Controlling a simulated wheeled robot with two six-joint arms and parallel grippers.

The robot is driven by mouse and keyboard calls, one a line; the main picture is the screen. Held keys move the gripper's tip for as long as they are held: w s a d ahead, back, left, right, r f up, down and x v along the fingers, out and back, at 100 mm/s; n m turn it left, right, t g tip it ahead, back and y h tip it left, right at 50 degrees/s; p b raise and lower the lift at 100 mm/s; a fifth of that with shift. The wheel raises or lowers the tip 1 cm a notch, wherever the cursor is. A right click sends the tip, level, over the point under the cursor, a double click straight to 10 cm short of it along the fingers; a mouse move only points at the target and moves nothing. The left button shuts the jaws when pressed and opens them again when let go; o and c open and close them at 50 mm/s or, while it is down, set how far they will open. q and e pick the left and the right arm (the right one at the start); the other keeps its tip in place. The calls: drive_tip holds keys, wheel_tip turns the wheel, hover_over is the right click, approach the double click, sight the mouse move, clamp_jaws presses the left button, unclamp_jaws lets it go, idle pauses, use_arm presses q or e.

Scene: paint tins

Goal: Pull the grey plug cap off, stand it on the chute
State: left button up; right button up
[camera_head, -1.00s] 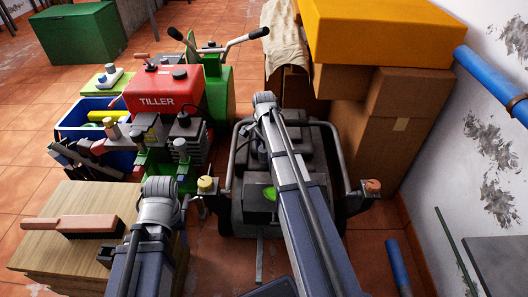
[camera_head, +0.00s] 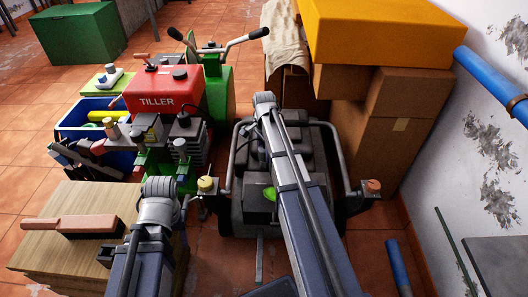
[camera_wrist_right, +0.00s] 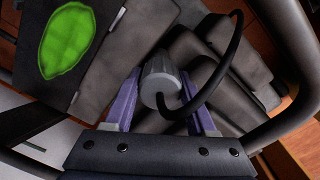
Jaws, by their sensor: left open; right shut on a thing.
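The grey plug cap (camera_wrist_right: 158,80) is a ribbed grey cylinder with a black cable curving from it. In the right wrist view it sits between the two purple fingers of my right gripper (camera_wrist_right: 160,76), which is shut on it. Whether the cap is still seated on the machine cannot be told. Around it are dark parts of the black machine (camera_head: 300,145). A flat-topped grey part with a green oval (camera_head: 270,193) may be the chute, but I cannot be sure; it also shows in the wrist view (camera_wrist_right: 98,22). In the head view my arm hides the cap.
A red and green tiller (camera_head: 165,90) stands left of the black machine. A blue crate (camera_head: 70,125) of tools is further left. A brush (camera_head: 75,224) lies on a wooden block (camera_head: 50,252). Cardboard boxes (camera_head: 395,130) stand close behind on the right.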

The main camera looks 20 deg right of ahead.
sight(264, 148)
clamp_jaws()
drive_tip(key=shift+r+p, duration=1.95)
drive_tip(key=shift+p, duration=0.05)
drive_tip(key=shift+r, duration=0.1)
wheel_tip(264, 148, up, 4)
drive_tip(key=p, duration=0.4)
